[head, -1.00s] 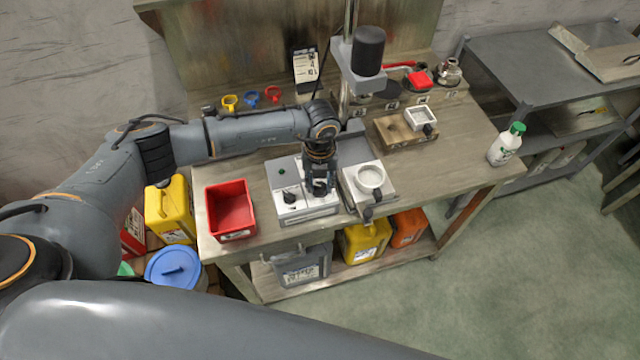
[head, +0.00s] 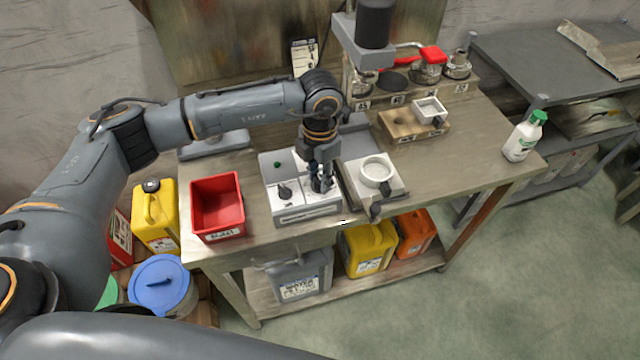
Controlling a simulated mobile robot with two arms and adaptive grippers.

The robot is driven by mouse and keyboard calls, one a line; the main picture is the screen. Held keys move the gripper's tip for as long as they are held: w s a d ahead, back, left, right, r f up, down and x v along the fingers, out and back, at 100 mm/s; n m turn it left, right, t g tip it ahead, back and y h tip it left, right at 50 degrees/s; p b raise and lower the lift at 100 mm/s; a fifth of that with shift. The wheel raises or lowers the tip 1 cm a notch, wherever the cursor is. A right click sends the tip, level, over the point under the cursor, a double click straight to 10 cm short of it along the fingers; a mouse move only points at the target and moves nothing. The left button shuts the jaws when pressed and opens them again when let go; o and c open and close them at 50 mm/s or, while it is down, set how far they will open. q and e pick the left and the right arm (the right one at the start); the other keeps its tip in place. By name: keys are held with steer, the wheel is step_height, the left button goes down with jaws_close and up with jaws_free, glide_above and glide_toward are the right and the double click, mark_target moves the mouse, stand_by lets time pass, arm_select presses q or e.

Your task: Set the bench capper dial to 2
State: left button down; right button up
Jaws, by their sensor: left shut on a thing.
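The grey-white control box (head: 290,212) sits at the bench's front, with a green button (head: 277,165) and a black knob (head: 284,192) on its left half. My left gripper (head: 320,184) points down over the right half, its fingers closed around a dark dial there. The fingers hide most of that dial, and its markings and setting cannot be read. The capper press (head: 372,50) stands behind, with a dark cylinder on top. To the right of the box is a white fixture with a round ring (head: 376,171). My right gripper is not in view.
A red bin (head: 218,205) stands left of the box. A wooden block with a white square cup (head: 430,110), jars (head: 457,64) and a white bottle with a green cap (head: 524,137) are to the right. Canisters (head: 368,247) stand on the lower shelf.

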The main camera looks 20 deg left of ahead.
arm_select(q)
steer(key=m+b, duration=0.8)
steer(key=b, duration=0.1)
steer(key=shift+f, duration=0.2)
steer(key=shift+r+m+b, duration=0.2)
steer(key=shift+m+b, duration=1.45)
steer(key=shift+m, duration=0.25)
steer(key=c, duration=1)
jaws_free()
steer(key=shift+r, duration=0.1)
step_height(320, 180, up, 12)
steer(key=shift+f, duration=0.1)
